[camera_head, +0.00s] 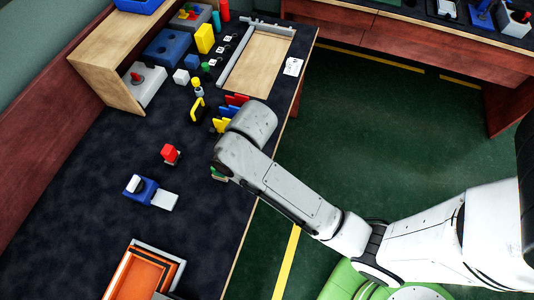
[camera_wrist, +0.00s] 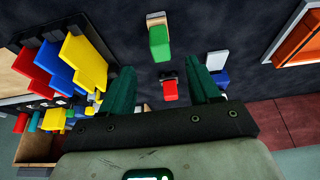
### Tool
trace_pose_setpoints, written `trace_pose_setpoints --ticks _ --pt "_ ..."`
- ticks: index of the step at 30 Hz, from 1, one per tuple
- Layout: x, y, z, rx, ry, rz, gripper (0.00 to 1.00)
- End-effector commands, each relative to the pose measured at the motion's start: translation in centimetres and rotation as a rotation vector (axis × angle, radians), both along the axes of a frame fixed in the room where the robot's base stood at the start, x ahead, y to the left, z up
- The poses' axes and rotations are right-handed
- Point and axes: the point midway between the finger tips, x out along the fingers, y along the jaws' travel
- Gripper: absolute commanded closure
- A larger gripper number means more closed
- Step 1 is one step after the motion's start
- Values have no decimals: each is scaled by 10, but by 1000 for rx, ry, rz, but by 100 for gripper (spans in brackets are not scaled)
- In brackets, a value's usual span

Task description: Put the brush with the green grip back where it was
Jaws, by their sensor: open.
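In the wrist view, the brush with the green grip (camera_wrist: 160,42) lies on the dark table top, its pale end pointing away from my gripper. In the head view only a small green part of it (camera_head: 217,173) shows beside my arm's end, which hides the rest. My gripper (camera_wrist: 163,72) has its two teal fingers apart with nothing held between them. The brush is beyond the fingertips, apart from them. In the head view the fingers are hidden by my arm.
A red-topped block (camera_head: 169,152) and a blue piece with white parts (camera_head: 140,187) stand left of my gripper. A rack of yellow, red and blue plates (camera_wrist: 85,62) is close by. An orange tray (camera_head: 145,275) and a wooden-bottomed tray (camera_head: 257,62) lie farther off.

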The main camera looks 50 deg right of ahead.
Motion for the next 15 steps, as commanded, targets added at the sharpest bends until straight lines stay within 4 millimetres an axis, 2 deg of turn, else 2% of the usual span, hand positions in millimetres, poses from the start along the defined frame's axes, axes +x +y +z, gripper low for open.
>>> trace_pose_setpoints --ticks 2,5,8,9,12,15 --pt "-2 -2 -1 -2 4 -4 38" --pt "-24 -15 -8 -11 40 -46 38" --pt "-70 -36 -18 -28 112 -133 38" --pt "-91 -44 -21 -34 144 -174 38" --pt "-138 -57 -25 -44 217 -267 38" --pt "-172 -63 -26 -48 269 -335 38"
